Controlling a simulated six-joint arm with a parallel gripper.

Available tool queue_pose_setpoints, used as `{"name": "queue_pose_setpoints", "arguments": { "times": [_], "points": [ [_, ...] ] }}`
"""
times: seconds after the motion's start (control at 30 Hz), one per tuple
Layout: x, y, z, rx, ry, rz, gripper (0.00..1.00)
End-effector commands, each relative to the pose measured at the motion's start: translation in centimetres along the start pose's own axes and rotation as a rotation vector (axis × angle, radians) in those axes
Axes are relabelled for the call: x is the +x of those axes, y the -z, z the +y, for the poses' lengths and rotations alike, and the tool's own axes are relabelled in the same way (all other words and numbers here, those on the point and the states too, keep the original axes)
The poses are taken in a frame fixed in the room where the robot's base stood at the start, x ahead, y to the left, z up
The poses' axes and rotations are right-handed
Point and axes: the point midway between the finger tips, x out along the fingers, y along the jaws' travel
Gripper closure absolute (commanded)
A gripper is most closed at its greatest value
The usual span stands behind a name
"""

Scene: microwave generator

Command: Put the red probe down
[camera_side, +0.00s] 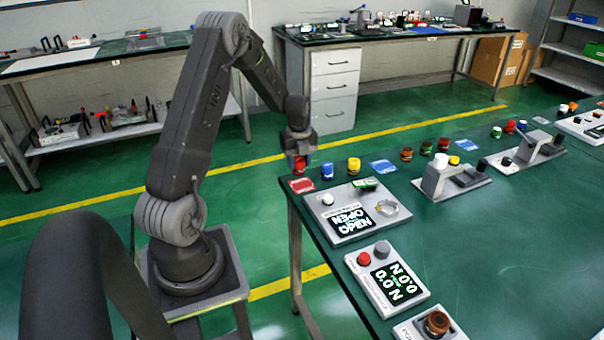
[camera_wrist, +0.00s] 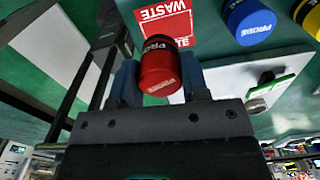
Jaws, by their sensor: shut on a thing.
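The red probe (camera_wrist: 158,72) is a short red cylinder with a black band and lettering. My gripper (camera_wrist: 156,85) is shut on it, with a finger on each side. In the side view my gripper (camera_side: 300,160) points down and the red probe (camera_side: 300,165) shows below it, at the table's near-left corner. A red card marked WASTE (camera_wrist: 165,18) lies on the green table close to the probe; it also shows in the side view (camera_side: 302,185). I cannot tell whether the probe touches the table.
A blue probe (camera_side: 327,170) and a yellow probe (camera_side: 354,166) stand to the right. A grey panel reading OPEN (camera_side: 345,228) lies in front of them. Another panel with a red knob (camera_side: 388,280) is nearer. The table's left edge is close to my gripper.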

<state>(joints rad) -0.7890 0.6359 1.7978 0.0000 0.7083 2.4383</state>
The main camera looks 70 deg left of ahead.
Motion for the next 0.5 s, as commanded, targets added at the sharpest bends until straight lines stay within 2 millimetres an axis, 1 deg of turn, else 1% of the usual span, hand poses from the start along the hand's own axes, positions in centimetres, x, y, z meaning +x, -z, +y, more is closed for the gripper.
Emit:
{"name": "queue_pose_setpoints", "arguments": {
  "times": [0.03, 0.1, 0.23, 0.4, 0.5],
  "points": [
    [0.3, 0.2, -0.6, 0.003, 0.001, -0.001, 0.86],
    [0.5, 0.3, -0.9, 0.001, 0.000, 0.000, 0.86],
    [1.2, 0.3, -1.0, -0.001, 0.000, 0.000, 0.86],
    [3.7, 0.3, -0.9, -0.001, -0.003, 0.001, 0.86],
    [4.6, 0.3, -0.9, -0.001, -0.001, -0.002, 0.86]
  ]
}}
